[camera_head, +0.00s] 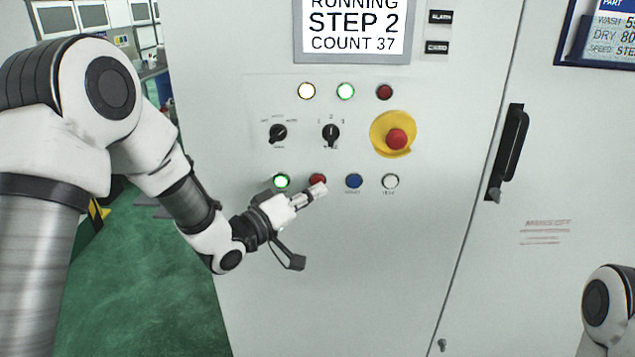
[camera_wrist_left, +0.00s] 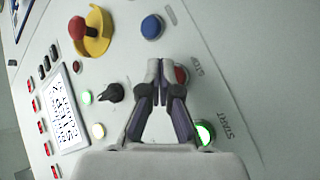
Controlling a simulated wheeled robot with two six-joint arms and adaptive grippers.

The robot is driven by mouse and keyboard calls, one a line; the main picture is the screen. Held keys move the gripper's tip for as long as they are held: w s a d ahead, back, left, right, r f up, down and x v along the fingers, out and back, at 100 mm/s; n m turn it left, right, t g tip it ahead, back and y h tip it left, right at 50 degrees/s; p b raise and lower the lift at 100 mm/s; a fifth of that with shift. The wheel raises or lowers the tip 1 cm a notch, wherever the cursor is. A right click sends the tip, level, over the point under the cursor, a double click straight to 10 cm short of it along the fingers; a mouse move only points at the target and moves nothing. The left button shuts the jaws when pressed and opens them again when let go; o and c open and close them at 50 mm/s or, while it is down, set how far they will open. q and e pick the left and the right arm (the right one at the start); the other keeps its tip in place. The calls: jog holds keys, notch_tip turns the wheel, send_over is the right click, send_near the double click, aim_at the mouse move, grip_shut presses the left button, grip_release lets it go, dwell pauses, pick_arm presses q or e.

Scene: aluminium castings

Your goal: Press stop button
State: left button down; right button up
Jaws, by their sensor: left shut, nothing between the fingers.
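The red stop button (camera_head: 317,180) sits in the lower button row of the cabinet panel, between a lit green button (camera_head: 281,181) and a blue button (camera_head: 354,181). My left gripper (camera_head: 319,190) is shut and empty, its fingertips at the stop button's lower edge in the head view. In the left wrist view the closed fingertips (camera_wrist_left: 162,64) partly cover the red stop button (camera_wrist_left: 181,74), beside the "STOP" label. I cannot tell whether the tips touch it. The lit green start button (camera_wrist_left: 205,132) is beside the fingers there. My right gripper is not in view.
A red emergency mushroom button (camera_head: 397,139) on a yellow base stands out at upper right. Two black selector knobs (camera_head: 278,133) and several lamps are above the row. A screen (camera_head: 352,30) reads "RUNNING STEP 2 COUNT 37". A black door handle (camera_head: 508,150) is at right.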

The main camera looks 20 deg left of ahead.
pick_arm(q)
jog(key=shift+w, duration=0.1)
dwell(0.6)
jog(key=shift+w+a, duration=0.1)
jog(key=shift+w, duration=0.2)
jog(key=shift+w+a, duration=0.1)
jog(key=shift+w, duration=0.3)
dwell(0.6)
jog(key=shift+s+d, duration=0.2)
jog(key=shift+s, duration=0.6)
jog(key=shift+s, duration=0.1)
jog(key=shift+s+d, duration=0.25)
jog(key=shift+s, duration=0.5)
jog(key=shift+s+d, duration=0.2)
jog(key=shift+s, duration=0.6)
jog(key=shift+s+d, duration=0.25)
jog(key=shift+s, duration=0.5)
